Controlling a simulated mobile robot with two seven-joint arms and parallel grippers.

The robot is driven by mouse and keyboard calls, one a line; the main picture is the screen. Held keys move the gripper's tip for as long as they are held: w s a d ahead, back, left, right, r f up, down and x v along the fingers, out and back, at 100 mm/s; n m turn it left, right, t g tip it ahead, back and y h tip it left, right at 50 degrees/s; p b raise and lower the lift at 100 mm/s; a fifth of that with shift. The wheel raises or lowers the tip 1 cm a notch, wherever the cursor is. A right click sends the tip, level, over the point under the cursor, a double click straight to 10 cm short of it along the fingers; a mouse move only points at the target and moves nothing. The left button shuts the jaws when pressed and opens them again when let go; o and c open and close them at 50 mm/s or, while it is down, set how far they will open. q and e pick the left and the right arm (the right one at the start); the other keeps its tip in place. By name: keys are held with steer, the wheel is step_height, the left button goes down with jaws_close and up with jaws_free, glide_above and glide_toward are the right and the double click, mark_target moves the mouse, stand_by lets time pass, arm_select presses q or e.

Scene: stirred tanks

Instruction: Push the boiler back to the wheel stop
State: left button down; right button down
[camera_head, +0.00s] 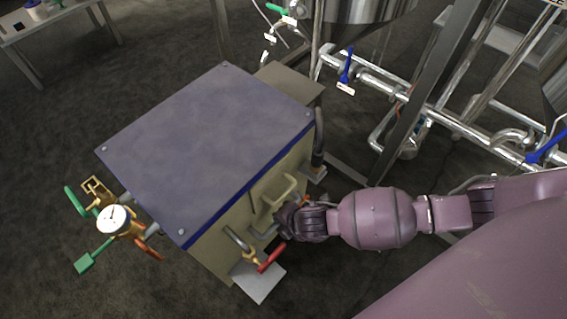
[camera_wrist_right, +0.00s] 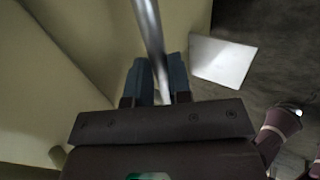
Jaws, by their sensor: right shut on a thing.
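The boiler (camera_head: 210,140) is a box with a blue-grey top, a blue edge strip and beige sides. It stands left of centre in the head view. My right gripper (camera_head: 287,219) is at its right-hand side, below a beige loop handle (camera_head: 278,193). In the right wrist view my right gripper (camera_wrist_right: 160,85) is shut on a grey metal bar (camera_wrist_right: 149,30) close to the beige side. I cannot make out a wheel stop for certain. My left gripper is not in view.
A gauge (camera_head: 112,219) with green-handled valves juts from the boiler's left end. A red-handled valve (camera_head: 270,259) is near my right gripper. A pale plate (camera_head: 260,283) is low beside the boiler. Steel pipes (camera_head: 385,85) and tanks stand right.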

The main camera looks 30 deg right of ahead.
steer(key=shift+w+a+r, duration=0.1)
steer(key=shift+w+r, duration=0.05)
steer(key=shift+w, duration=0.25)
steer(key=w+a, duration=0.1)
steer(key=w, duration=0.1)
steer(key=w+a, duration=0.1)
steer(key=w, duration=0.2)
steer(key=w+a, duration=0.1)
steer(key=w, duration=0.1)
steer(key=shift+w, duration=0.4)
steer(key=shift+w+a+r, duration=0.1)
steer(key=shift+w+a, duration=0.05)
steer(key=shift+w, duration=0.3)
steer(key=shift+r, duration=0.1)
steer(key=shift+w, duration=0.1)
steer(key=c, duration=1.1)
jaws_free()
steer(key=shift+r, duration=0.15)
steer(key=shift+o, duration=0.2)
steer(key=shift+s+f, duration=0.3)
